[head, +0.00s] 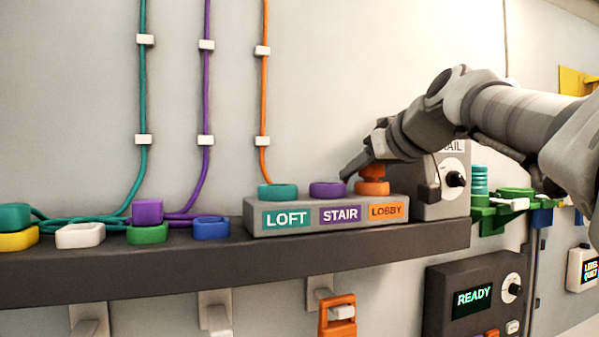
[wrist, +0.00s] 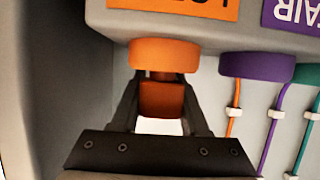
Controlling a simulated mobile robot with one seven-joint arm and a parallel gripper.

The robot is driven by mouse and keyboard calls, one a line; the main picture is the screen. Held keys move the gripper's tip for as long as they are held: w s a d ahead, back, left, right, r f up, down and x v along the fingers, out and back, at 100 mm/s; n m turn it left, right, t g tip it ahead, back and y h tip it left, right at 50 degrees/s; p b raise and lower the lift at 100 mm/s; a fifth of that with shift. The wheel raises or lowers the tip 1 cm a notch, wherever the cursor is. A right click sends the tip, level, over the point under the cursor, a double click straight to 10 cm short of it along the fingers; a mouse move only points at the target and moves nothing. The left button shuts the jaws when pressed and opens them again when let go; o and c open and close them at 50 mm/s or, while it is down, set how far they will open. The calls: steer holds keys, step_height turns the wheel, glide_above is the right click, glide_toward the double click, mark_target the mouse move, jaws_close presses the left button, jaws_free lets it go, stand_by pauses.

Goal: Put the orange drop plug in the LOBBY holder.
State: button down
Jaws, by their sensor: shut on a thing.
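The grey holder block (head: 300,226) carries three rings with LOFT, STAIR and LOBBY labels. The orange LOBBY holder (head: 373,188) is at its right end, above the orange LOBBY label (head: 386,211). My gripper (head: 366,169) is shut on the orange drop plug (head: 373,171), directly over that holder. In the wrist view, the plug (wrist: 162,98) sits between the fingers, in line with the orange holder ring (wrist: 164,55). A narrower orange part shows between plug and ring. How deep it sits in the ring is hidden.
The purple STAIR holder (head: 328,189) and teal LOFT holder (head: 277,191) stand to the left. A grey box with a knob (head: 455,179) is close on the right. Purple (head: 147,212) and teal (head: 14,216) plugs rest on coloured cups along the dark shelf (head: 200,262).

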steer(key=shift+f+b, duration=0.35)
steer(key=shift+b, duration=0.05)
steer(key=shift+c, duration=2.1)
jaws_free()
steer(key=shift+r, duration=0.1)
steer(key=shift+r+p, duration=0.25)
steer(key=shift+p, duration=0.15)
steer(key=shift+s+d+r, duration=0.1)
steer(key=shift+s+r, duration=0.1)
steer(key=b+v, duration=0.1)
steer(key=v, duration=1)
steer(key=shift+s+b, duration=0.3)
